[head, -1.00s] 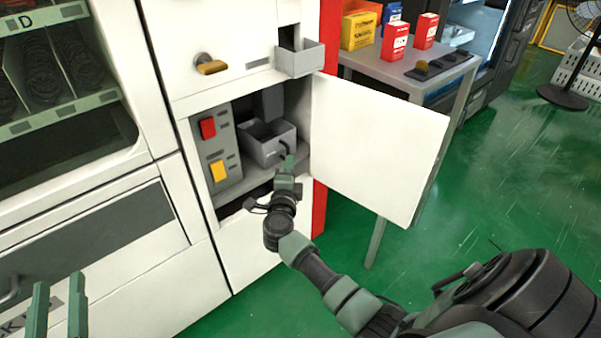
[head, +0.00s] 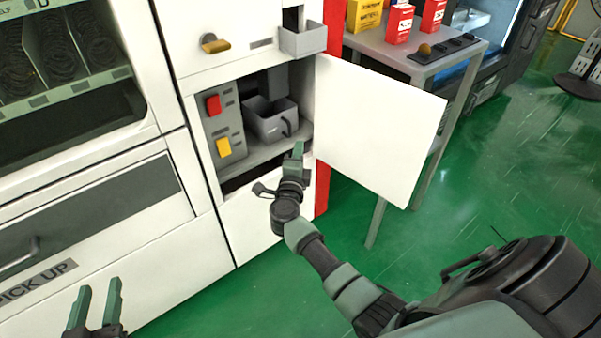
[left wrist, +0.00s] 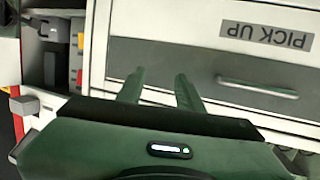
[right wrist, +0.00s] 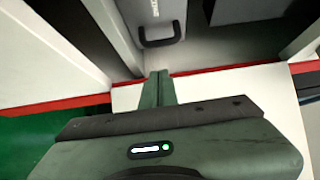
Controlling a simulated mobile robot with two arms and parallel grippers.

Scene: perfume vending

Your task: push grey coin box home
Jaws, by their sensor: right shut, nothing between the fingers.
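The grey coin box (head: 268,124) is an open-topped bin with a dark handle on its front. It sits on the shelf of the open lower compartment, right of the panel with red and yellow buttons. Its front and handle also show at the top of the right wrist view (right wrist: 158,12). My right gripper (head: 298,148) is shut and empty, in front of and a little below the box, apart from its handle. In the right wrist view its fingertips (right wrist: 159,73) point towards the box front. My left gripper (head: 101,283) is open and empty, low in front of the pick-up flap.
The white compartment door (head: 375,128) stands open to the right of my right gripper. A small grey tray (head: 303,40) juts out above the compartment. A grey table (head: 400,45) with red and yellow boxes stands behind the door. Green floor (head: 500,180) is clear at right.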

